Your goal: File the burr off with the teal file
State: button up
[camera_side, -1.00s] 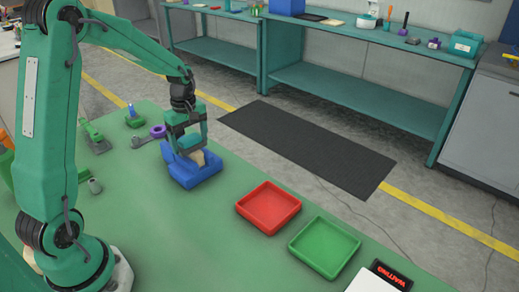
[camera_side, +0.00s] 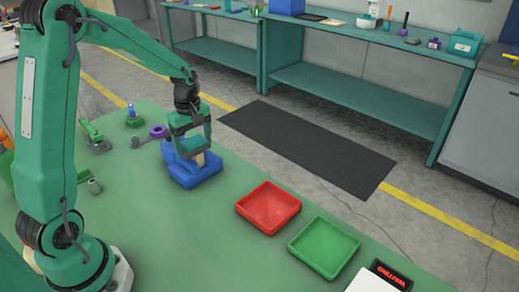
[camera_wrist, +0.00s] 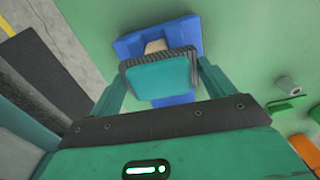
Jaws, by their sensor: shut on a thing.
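My gripper (camera_side: 192,140) is shut on the teal file (camera_wrist: 160,74), a block with a dark ridged edge that shows between the fingers in the wrist view. The file is over the blue vise (camera_side: 184,178), which stands on the green table. A beige workpiece (camera_side: 200,159) sits in the vise, and its top also shows past the file in the wrist view (camera_wrist: 155,46). I cannot tell whether the file touches the workpiece. The burr is too small or hidden to make out.
A red tray (camera_side: 268,207) and a green tray (camera_side: 324,247) lie to the right of the vise. A purple ring-shaped thing (camera_side: 158,131) and small tools lie to its left. A dark sign reading "WAITING" (camera_side: 390,276) is at the front right. Bare table lies in front of the vise.

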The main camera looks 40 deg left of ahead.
jog(key=shift+a, duration=0.15)
jog(key=shift+a, duration=1.05)
jog(key=shift+d+f, duration=0.1)
jog(key=shift+d, duration=0.05)
jog(key=shift+d+f, duration=0.15)
jog(key=shift+d, duration=0.35)
jog(key=shift+s, duration=0.1)
jog(key=shift+r, duration=3.6)
jog(key=shift+d, duration=0.1)
